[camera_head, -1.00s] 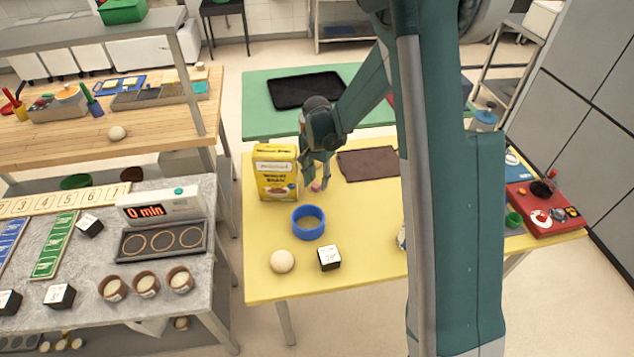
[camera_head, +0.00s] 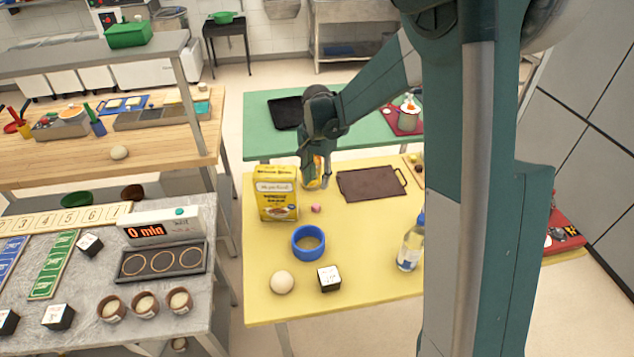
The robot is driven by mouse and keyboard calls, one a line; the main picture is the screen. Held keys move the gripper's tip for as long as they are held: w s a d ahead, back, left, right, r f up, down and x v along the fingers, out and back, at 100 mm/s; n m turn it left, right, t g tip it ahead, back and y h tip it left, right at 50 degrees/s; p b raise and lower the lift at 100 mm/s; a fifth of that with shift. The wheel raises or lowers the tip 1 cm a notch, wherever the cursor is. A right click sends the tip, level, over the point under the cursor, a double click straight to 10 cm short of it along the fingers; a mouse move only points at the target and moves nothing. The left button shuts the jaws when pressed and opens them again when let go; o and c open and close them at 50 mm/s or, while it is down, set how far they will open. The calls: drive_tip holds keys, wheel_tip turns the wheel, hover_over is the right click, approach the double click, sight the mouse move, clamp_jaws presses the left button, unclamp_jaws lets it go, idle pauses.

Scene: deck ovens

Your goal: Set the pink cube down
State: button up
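The pink cube (camera_head: 316,208) is a small pink thing on the yellow table (camera_head: 350,235), just right of the yellow box and behind the blue ring; its exact shape is too small to tell. My gripper (camera_head: 316,180) hangs above and behind it, with a visible gap between them. Its fingers look spread apart, and the pink cube is not in them. An orange and yellow object (camera_head: 312,183) shows between and behind the fingers, partly hidden by them.
A yellow box (camera_head: 276,195) stands close left of the cube. A blue ring (camera_head: 308,242), dough ball (camera_head: 283,282), white-topped block (camera_head: 329,278) and bottle (camera_head: 411,245) stand nearer. A brown board (camera_head: 370,183) lies to the right.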

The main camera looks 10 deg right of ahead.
idle(0.7)
drive_tip(key=s+d+r+n+t, duration=0.2)
drive_tip(key=s+r, duration=0.6)
drive_tip(key=s+d+r+n+t, duration=0.1)
drive_tip(key=s+d+r+n, duration=0.1)
drive_tip(key=s+r, duration=0.55)
drive_tip(key=s+d+r+n+t, duration=0.1)
drive_tip(key=s+n+t, duration=0.1)
drive_tip(key=s, duration=0.8)
drive_tip(key=s+d+r+n+t, duration=0.2)
drive_tip(key=s+n, duration=0.1)
drive_tip(key=s, duration=0.6)
drive_tip(key=shift+s+r, duration=0.15)
drive_tip(key=shift+s, duration=0.25)
